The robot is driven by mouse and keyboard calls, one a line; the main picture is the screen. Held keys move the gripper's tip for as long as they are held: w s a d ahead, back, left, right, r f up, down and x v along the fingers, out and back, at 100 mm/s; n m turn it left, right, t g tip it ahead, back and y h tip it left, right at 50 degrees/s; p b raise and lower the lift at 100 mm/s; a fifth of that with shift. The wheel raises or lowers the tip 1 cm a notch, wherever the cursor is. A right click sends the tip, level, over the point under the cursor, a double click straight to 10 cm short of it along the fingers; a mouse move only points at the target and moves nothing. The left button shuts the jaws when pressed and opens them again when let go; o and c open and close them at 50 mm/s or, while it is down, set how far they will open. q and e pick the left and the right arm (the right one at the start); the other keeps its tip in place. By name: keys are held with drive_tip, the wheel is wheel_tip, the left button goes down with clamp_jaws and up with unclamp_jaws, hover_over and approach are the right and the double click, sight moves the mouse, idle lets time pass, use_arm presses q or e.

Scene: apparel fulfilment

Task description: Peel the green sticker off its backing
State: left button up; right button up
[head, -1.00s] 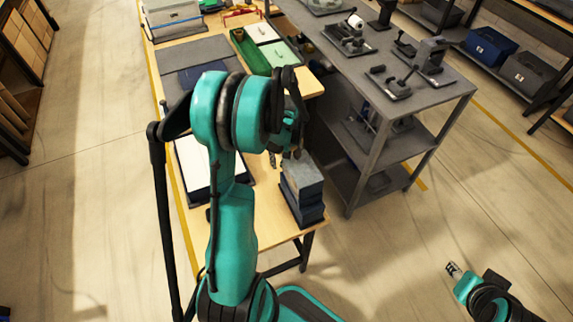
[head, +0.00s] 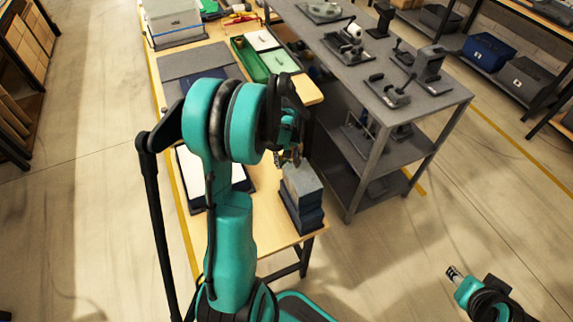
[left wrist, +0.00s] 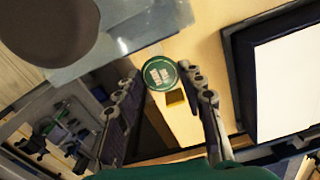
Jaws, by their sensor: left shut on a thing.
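The green sticker (left wrist: 160,73) is a round disc with white print. In the left wrist view it sits at the fingertips of my left gripper (left wrist: 160,84), one finger on each side, and the gripper is shut on it. I cannot tell its backing apart from it. In the head view my left gripper (head: 288,158) hangs over the right side of the wooden table (head: 262,222), just above a grey stack; the sticker is too small to make out there. My right gripper (head: 454,273) is at the lower right over the floor, its jaws unclear.
A grey block stack (head: 302,190) stands at the table's right edge. A white sheet in a dark frame (left wrist: 297,85) lies beside it. A green tray (head: 248,62) lies farther back. A grey metal shelf unit (head: 440,100) with tools stands to the right.

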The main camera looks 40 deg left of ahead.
use_arm(q)
wheel_tip(320, 180, up, 6)
drive_tip(key=shift+r+p, duration=0.15)
drive_tip(key=shift+p, duration=0.65)
drive_tip(key=shift+s+d+r+p, duration=0.1)
drive_tip(key=shift+d+r+p, duration=0.05)
drive_tip(key=shift+r+p, duration=0.15)
drive_tip(key=shift+s+d+r+p, duration=0.1)
drive_tip(key=shift+d+r+p, duration=0.05)
drive_tip(key=shift+r, duration=0.25)
drive_tip(key=shift+s+d+r+p, duration=0.2)
drive_tip(key=shift+d+r+p, duration=0.2)
drive_tip(key=shift+r, duration=0.2)
drive_tip(key=shift+s+d+r+p, duration=0.15)
drive_tip(key=shift+d+r+p, duration=0.15)
drive_tip(key=shift+r+p, duration=0.3)
drive_tip(key=shift+s+d+r+p, duration=0.2)
drive_tip(key=shift+d+r+p, duration=0.2)
drive_tip(key=shift+r, duration=0.25)
